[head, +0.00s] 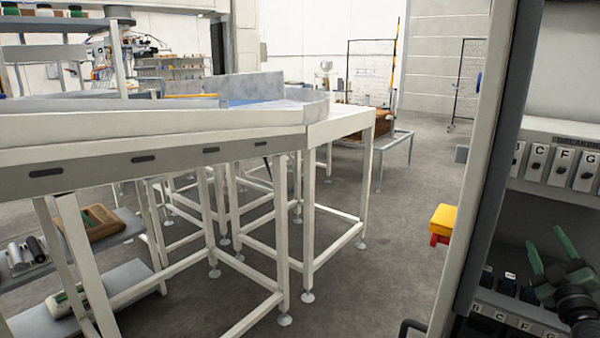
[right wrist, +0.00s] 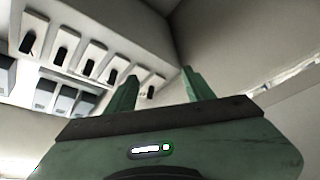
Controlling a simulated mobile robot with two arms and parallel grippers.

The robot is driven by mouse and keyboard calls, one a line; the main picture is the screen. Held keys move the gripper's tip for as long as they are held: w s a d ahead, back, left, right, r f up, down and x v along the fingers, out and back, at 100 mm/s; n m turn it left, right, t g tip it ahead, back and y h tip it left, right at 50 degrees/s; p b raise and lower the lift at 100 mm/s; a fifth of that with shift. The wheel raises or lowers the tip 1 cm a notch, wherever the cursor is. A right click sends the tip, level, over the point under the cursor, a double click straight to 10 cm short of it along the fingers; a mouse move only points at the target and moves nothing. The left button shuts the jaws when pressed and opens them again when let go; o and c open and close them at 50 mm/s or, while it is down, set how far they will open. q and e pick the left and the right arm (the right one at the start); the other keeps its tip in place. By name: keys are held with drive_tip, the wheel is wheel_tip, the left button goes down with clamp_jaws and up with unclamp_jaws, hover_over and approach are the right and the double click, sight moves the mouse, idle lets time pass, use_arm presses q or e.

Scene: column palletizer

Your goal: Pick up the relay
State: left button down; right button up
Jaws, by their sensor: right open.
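My right gripper (head: 548,243) is inside the open cabinet at the right of the head view. Its two green fingers are apart, with nothing between them. In the right wrist view its fingers (right wrist: 160,76) point toward a row of white slots with dark parts (right wrist: 90,60). I cannot tell for sure which part is the relay. Darker units (head: 507,285) stand on the shelf below, partly hidden by the gripper. My left gripper is not in view.
The cabinet's upright edge (head: 487,165) stands left of my right gripper. A yellow and red box (head: 441,222) is beside that edge. A long white conveyor table (head: 150,140) fills the left. The grey floor (head: 390,240) between them is clear.

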wheel_tip(320, 180, down, 24)
drive_tip(key=s+m+g, duration=0.2)
drive_tip(key=s+g, duration=0.1)
drive_tip(key=g, duration=0.3)
drive_tip(key=s+a+f+m+g+y, duration=0.1)
drive_tip(key=s+a+f+g, duration=0.1)
drive_tip(key=s+f, duration=0.5)
drive_tip(key=s+a+f+g, duration=0.2)
drive_tip(key=a+f, duration=0.1)
drive_tip(key=f, duration=0.8)
drive_tip(key=s+a+f+m+g+y, duration=0.1)
drive_tip(key=s+a+f+g, duration=0.1)
drive_tip(key=s+f, duration=0.5)
drive_tip(key=s+a+f+g+y, duration=0.1)
drive_tip(key=s+a+f+g, duration=0.1)
drive_tip(key=s+a+f, duration=0.5)
drive_tip(key=s+a+f+g+y, duration=0.15)
drive_tip(key=s+a+f, duration=0.25)
drive_tip(key=s+f, duration=0.55)
drive_tip(key=s+a+f+g, duration=0.2)
drive_tip(key=s+a+f, duration=0.1)
drive_tip(key=s+a, duration=0.4)
drive_tip(key=s+a+f+m+g+p, duration=0.1)
drive_tip(key=s+a, duration=0.6)
drive_tip(key=s, duration=0.7)
drive_tip(key=shift+f+g+y+p, duration=0.35)
drive_tip(key=shift+f+g, duration=0.2)
drive_tip(key=shift+f, duration=0.6)
